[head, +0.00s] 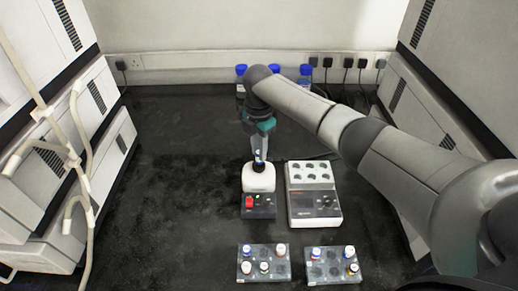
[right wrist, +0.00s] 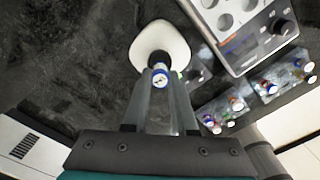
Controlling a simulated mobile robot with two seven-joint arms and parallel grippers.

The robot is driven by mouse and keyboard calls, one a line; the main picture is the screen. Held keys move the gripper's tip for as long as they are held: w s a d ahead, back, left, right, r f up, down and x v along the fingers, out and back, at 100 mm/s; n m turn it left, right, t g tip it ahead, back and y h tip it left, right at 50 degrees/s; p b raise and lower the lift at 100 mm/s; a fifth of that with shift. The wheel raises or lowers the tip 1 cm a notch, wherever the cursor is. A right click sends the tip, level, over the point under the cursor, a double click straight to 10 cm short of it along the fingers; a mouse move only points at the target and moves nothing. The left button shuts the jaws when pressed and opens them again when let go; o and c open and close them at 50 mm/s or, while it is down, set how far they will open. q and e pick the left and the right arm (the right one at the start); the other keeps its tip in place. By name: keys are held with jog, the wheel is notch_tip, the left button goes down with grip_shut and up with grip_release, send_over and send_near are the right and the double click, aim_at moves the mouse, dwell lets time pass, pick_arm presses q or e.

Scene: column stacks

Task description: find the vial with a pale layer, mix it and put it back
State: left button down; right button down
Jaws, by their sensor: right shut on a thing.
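My right gripper (head: 259,154) is shut on a vial (head: 259,158) with a blue-rimmed white cap. In the right wrist view, the vial (right wrist: 160,78) stands between the fingertips of my right gripper (right wrist: 161,85). It is right at the white cup head (head: 258,178) of a small mixer (head: 262,207) with a red switch; I cannot tell whether it touches the cup. The fingers hide most of the glass, so its layer does not show. Two clear racks, left (head: 264,278) and right (head: 345,279), hold capped vials at the front. My left gripper is out of view.
A white block with round wells (head: 333,213) and a knob stands right of the mixer. Blue-capped bottles (head: 241,71) stand at the back wall. White instruments line both sides, with pale tubing at left. The dark bench is clear left of the mixer.

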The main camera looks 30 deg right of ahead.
jog(key=shift+f+p, duration=0.15)
jog(key=shift+p, duration=0.45)
dwell(0.8)
jog(key=shift+f, duration=0.65)
dwell(0.9)
jog(key=shift+f, duration=0.2)
jog(key=shift+f+b, duration=0.35)
jog(key=shift+b, duration=0.05)
dwell(2.2)
jog(key=shift+r, duration=0.1)
notch_tip(320, 180, up, 6)
jog(key=p, duration=0.6)
dwell(0.6)
